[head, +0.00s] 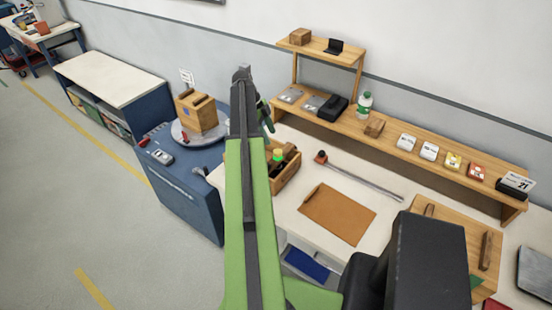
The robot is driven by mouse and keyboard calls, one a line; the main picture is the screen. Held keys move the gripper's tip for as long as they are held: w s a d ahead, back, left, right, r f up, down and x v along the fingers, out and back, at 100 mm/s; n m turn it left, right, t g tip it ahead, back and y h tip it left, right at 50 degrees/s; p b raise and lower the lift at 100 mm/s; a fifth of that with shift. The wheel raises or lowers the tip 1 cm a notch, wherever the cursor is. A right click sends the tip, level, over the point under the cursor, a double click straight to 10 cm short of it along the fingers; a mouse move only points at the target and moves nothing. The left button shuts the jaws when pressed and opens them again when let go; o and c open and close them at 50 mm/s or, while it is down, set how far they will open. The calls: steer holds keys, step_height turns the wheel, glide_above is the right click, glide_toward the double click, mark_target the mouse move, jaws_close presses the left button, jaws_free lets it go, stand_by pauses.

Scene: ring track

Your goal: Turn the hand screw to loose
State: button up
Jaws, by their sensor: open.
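I cannot pick out the hand screw with certainty. A long grey bar (362,180) with a dark red knobbed end (320,157) lies on the white bench top, right of my arm. My green and grey arm reaches up through the middle of the picture. What looks like my gripper (267,117) shows only in part, dark green and black, at the right edge of the arm near the left end of the wooden shelf. It is open. Its fingertips are mostly hidden and I see nothing held in it.
A wooden box (197,113) stands on a grey round plate on the blue cabinet (185,190). A wooden caddy (286,170) is close to my arm. Floor at left is clear.

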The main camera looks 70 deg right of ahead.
mark_target(277, 151)
steer(key=b+x, duration=0.6)
steer(key=x, duration=0.2)
steer(key=shift+f, duration=0.25)
steer(key=shift+r, duration=0.1)
